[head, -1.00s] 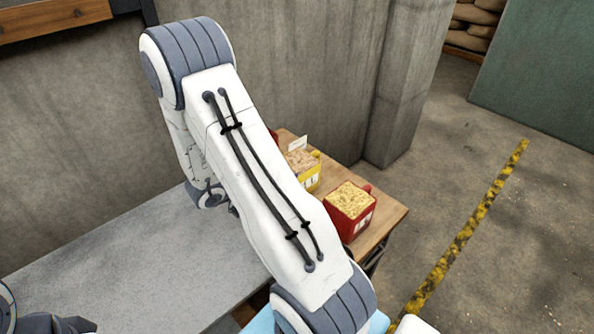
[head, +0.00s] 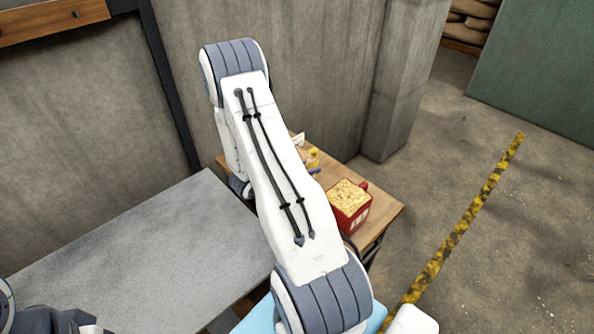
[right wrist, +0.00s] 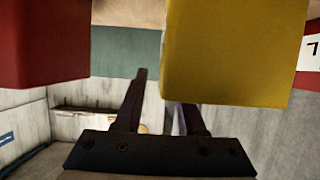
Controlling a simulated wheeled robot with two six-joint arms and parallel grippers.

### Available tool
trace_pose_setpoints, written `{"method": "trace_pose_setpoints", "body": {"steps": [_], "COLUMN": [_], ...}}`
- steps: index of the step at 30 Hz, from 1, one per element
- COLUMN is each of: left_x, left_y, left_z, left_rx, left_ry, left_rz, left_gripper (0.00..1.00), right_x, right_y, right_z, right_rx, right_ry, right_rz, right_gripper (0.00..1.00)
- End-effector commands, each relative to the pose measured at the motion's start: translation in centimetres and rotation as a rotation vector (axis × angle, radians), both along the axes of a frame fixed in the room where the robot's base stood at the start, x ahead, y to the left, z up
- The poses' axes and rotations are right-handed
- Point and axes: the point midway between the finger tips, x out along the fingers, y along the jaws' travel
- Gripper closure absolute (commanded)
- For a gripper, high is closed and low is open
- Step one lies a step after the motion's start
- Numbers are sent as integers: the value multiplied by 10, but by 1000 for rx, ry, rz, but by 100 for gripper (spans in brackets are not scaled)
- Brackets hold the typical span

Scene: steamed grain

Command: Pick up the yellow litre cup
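The yellow litre cup (head: 314,157) is mostly hidden behind my right arm in the head view; only a small yellow part shows. In the right wrist view the yellow cup (right wrist: 230,50) is large and close, at the top centre and right. My right gripper (right wrist: 162,92) shows there with two dark fingers apart. The left finger is beside the cup, across a gap; the right finger runs behind the cup and its tip is hidden. I see no clear grip on the cup. My left gripper is not visible; only part of my left arm shows at the bottom left.
A red cup of grain (head: 348,200) stands on the wooden table (head: 386,214), right of my arm. A red surface (right wrist: 40,45) also fills the wrist view's upper left. A grey worktop (head: 150,250) lies left and is clear. A concrete wall (head: 300,60) stands behind.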

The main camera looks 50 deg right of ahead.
Motion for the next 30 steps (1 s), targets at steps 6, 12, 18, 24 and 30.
{"method": "trace_pose_setpoints", "body": {"steps": [6,12,18,24,30], "left_x": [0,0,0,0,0], "left_y": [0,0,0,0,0], "left_z": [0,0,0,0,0], "left_rx": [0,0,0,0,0], "left_ry": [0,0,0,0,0], "left_rz": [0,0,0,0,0], "left_gripper": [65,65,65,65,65], "right_x": [0,0,0,0,0], "right_y": [0,1,1,1,1], "right_z": [0,0,0,0,0], "right_rx": [0,0,0,0,-1], "right_ry": [0,0,0,0,0], "right_rz": [1,1,1,1,1], "right_gripper": [100,100,100,100,100]}}
